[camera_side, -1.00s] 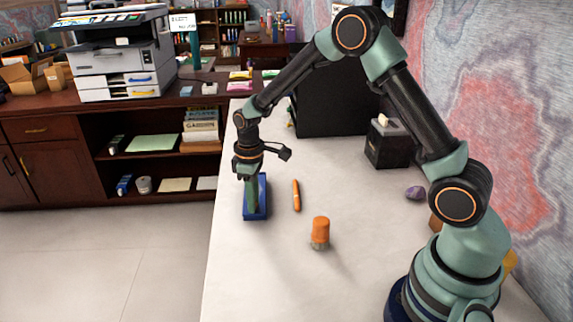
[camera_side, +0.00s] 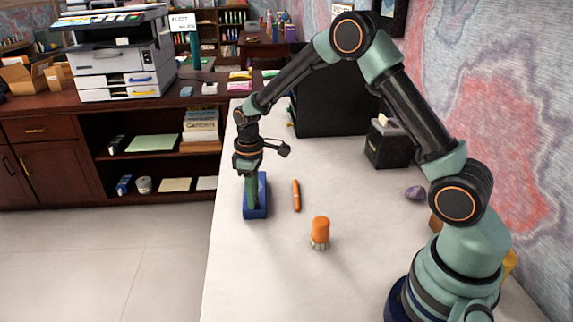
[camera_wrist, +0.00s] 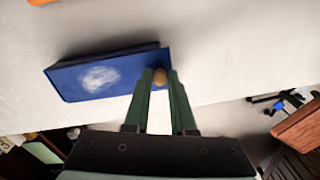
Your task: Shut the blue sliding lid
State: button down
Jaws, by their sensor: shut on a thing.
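The blue box (camera_side: 262,210) stands on the pale desk near its left edge in the side view. Its blue lid (camera_wrist: 68,82), with a white patch, shows in the wrist view, left of the fingers. A small tan knob (camera_wrist: 160,77) sits at the lid's right end. My gripper (camera_side: 252,203) reaches down over the box. In the wrist view my gripper (camera_wrist: 161,74) has its green fingertips on either side of the knob, shut on it. The fingers hide part of the box, and I cannot tell how far the lid is open.
An orange pen (camera_side: 296,195) lies right of the box. An orange-capped jar (camera_side: 320,232) stands nearer the front. A black box (camera_side: 387,145) and a purple stone (camera_side: 415,193) are farther right. The desk's left edge runs close beside the blue box.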

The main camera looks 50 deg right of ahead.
jog(key=shift+w+d, duration=0.7)
jog(key=shift+d, duration=0.1)
jog(key=c, duration=0.7)
grip_release()
jog(key=shift+c, duration=0.2)
jog(key=shift+r, duration=0.1)
notch_tip(320, 180, up, 12)
